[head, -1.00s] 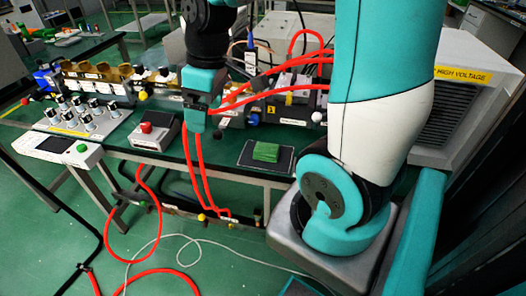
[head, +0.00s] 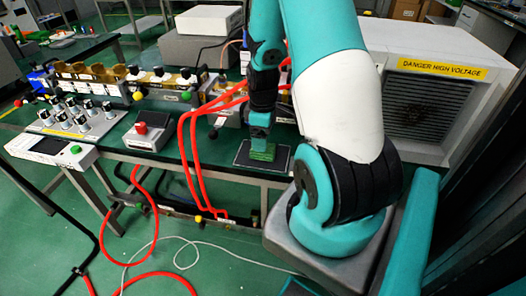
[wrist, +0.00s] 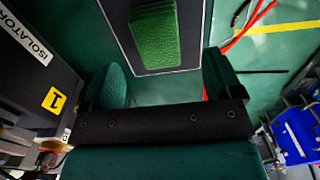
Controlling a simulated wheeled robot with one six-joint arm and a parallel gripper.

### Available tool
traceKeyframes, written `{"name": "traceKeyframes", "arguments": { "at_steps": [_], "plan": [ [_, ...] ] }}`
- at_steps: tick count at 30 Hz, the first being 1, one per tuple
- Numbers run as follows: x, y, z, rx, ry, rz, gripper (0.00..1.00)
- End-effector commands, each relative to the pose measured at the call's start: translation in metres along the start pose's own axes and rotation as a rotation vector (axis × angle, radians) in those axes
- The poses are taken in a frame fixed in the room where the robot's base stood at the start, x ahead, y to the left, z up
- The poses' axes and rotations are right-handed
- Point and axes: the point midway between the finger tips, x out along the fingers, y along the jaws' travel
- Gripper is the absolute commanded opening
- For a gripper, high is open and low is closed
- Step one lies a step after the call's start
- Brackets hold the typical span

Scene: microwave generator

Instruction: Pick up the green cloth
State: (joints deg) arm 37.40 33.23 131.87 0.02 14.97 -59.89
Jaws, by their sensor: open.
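The green cloth (head: 262,152) lies folded on a dark flat pad (head: 243,156) with a pale edge, near the front of the table. The wrist view shows the cloth (wrist: 155,35) at the top, beyond the fingertips and a little left of the middle between them. My gripper (head: 260,135) hangs over the cloth in the head view and hides part of it. In the wrist view its two fingers (wrist: 160,80) stand wide apart with nothing between them. Whether the fingertips touch the pad cannot be told.
Red hoses (head: 192,150) loop left of the gripper. A box with a red button (head: 141,128) and a control panel with knobs (head: 70,125) stand further left. A block labelled ISOLATOR (wrist: 28,38) is close on the left in the wrist view. A high voltage cabinet (head: 430,105) stands right.

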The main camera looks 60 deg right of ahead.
Motion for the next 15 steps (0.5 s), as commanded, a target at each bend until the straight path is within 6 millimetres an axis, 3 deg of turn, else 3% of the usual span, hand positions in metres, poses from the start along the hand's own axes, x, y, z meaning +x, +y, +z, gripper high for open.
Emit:
{"name": "traceKeyframes", "arguments": {
  "at_steps": [5,15],
  "plan": [
    [0.012,0.000,-0.001,0.000,0.000,-0.001,0.85],
    [0.055,0.003,-0.005,0.000,0.000,-0.001,0.85]
  ]
}}
